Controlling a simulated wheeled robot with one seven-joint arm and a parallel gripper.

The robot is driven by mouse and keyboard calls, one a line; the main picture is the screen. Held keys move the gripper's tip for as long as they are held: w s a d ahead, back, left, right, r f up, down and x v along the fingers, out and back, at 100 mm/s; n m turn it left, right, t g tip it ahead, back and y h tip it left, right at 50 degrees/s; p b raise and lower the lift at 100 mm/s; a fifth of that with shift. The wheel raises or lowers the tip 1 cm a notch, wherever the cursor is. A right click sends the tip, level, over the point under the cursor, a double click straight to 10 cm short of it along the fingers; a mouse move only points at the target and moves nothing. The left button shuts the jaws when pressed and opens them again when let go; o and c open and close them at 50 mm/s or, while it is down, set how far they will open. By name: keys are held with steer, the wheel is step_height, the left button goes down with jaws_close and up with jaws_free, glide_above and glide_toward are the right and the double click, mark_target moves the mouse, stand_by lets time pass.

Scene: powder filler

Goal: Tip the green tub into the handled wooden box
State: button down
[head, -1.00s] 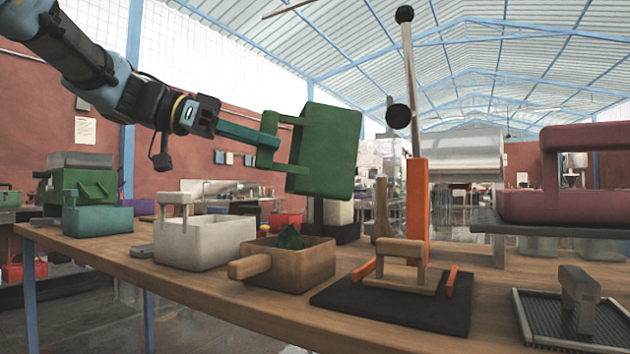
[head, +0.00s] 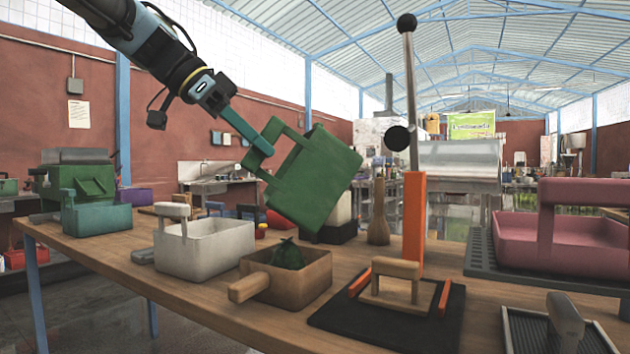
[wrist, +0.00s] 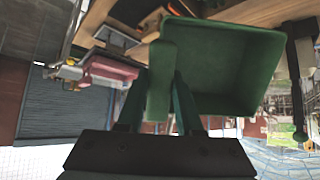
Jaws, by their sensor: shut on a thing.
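My gripper (head: 262,148) is shut on the handle of the green tub (head: 312,180) and holds it in the air, strongly tilted, above and behind the handled wooden box (head: 312,284). In the wrist view the tub (wrist: 226,62) shows beyond the two fingers (wrist: 160,108), with its handle between them. The wooden box stands on the table with its handle toward the front left. A dark green lump (head: 289,254) lies in the box.
A white handled box (head: 206,250) stands left of the wooden box, with a teal box (head: 97,219) farther left. A lever press with an orange post (head: 413,225) and black base (head: 388,325) stands right. A pink tub (head: 560,242) rests on a rack at far right.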

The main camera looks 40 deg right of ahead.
step_height(320, 180, up, 2)
steer(key=t+y+p, duration=0.1)
steer(key=y+p, duration=0.1)
steer(key=p, duration=0.2)
steer(key=t+y+p, duration=0.1)
steer(key=y+p, duration=0.1)
steer(key=p, duration=0.2)
steer(key=shift+r+t, duration=0.2)
steer(key=shift+t, duration=0.2)
steer(key=t+y+p, duration=0.1)
steer(key=p, duration=0.2)
steer(key=r+t+y+p, duration=0.1)
steer(key=y+p, duration=0.1)
steer(key=p, duration=0.2)
steer(key=y+p, duration=0.1)
steer(key=p, duration=0.2)
steer(key=shift+r+t, duration=0.25)
steer(key=shift+t, duration=0.15)
steer(key=shift+f+y+p, duration=0.1)
steer(key=shift+y+p, duration=0.5)
steer(key=shift+p, duration=0.15)
steer(key=shift+f+t, duration=0.15)
steer(key=shift+t, duration=0.15)
